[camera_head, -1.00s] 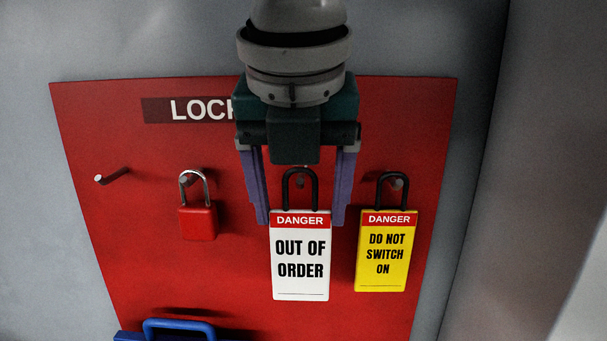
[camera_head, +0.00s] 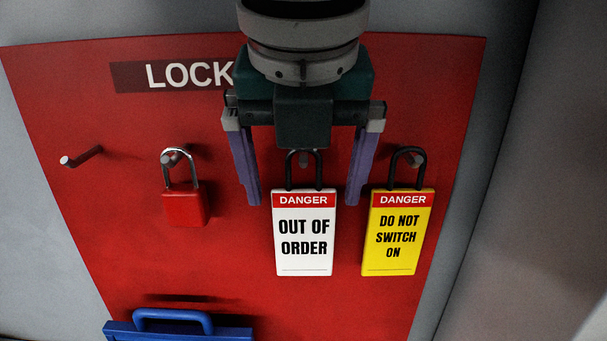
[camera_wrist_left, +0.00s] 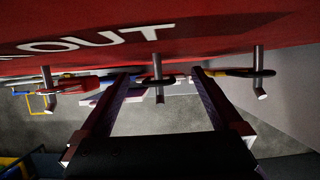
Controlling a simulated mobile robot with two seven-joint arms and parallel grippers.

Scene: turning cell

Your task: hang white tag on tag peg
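The white tag (camera_head: 304,245) reads "DANGER OUT OF ORDER" and hangs upright against the red board. Its black shackle (camera_head: 289,168) loops around the tag peg (camera_head: 303,159). In the left wrist view the peg (camera_wrist_left: 157,66) passes through the dark loop, and the tag body is seen nearly edge-on. My left gripper (camera_head: 303,200) is open, with one purple finger on each side of the tag and a visible gap to both edges. The fingers also show around the peg in the left wrist view (camera_wrist_left: 160,74). My right gripper is not in view.
The red board (camera_head: 120,240) also carries a bare peg (camera_head: 80,157) at left, a red padlock (camera_head: 185,207) on a peg, and a yellow tag (camera_head: 395,245) on a peg close to my right-hand finger. A blue handled object (camera_head: 180,330) is below.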

